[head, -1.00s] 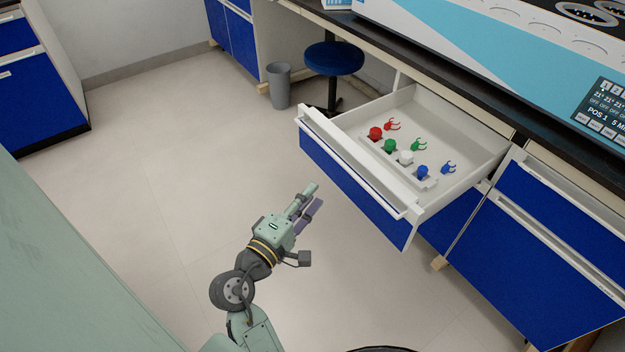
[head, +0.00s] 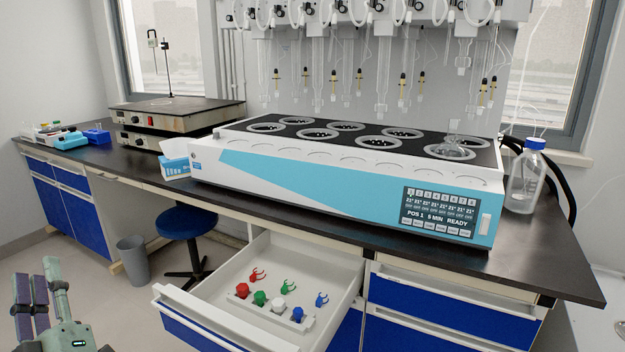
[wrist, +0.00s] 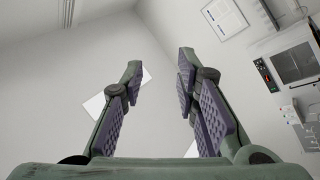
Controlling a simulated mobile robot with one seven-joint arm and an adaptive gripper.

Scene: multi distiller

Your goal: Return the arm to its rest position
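My gripper (head: 38,292) is at the lower left of the head view, pointing up, in front of the bench and left of the open drawer. In the wrist view my gripper (wrist: 158,95) shows both fingers with purple pads set well apart and nothing between them. The rest of my arm is mostly cut off by the lower edge of the head view.
An open drawer (head: 184,299) juts out, holding red, green, white and blue caps and clips. A blue stool (head: 188,222) and grey bin (head: 133,262) stand by the bench. The distiller (head: 345,190) and a glass bottle (head: 524,182) stand on the black bench top (head: 560,262).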

